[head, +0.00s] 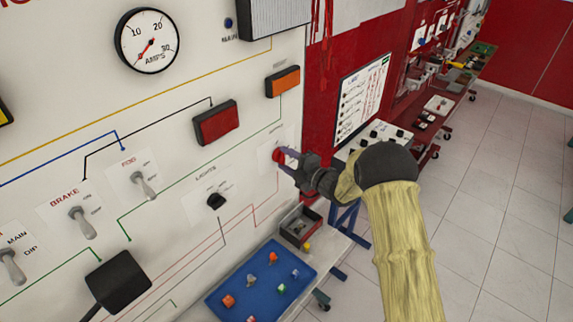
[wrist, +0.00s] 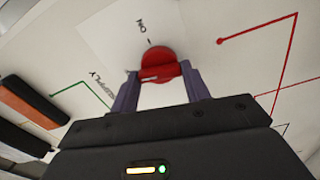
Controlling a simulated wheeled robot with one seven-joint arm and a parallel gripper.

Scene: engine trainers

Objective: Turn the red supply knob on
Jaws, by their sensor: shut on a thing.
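The red supply knob (head: 279,156) sits on a white label plate on the upright white panel. In the wrist view the knob (wrist: 158,66) is a round red disc with a raised grip bar lying nearly level across the picture. The words "ON" and "SUPPLY" show on the plate (wrist: 110,50) around it. My gripper (head: 286,159) reaches the panel from the right. In the wrist view its two purple fingers (wrist: 160,88) are on either side of the grip bar, shut on it. The fingers hide the bar's ends.
Left of the knob on the panel are the black lights knob (head: 216,201), toggle switches (head: 143,185), red and orange blocks (head: 283,81) and an amps dial (head: 148,41). Below stands a bench with a blue mat (head: 222,303) and a small tray (head: 296,238). Tiled floor lies open at right.

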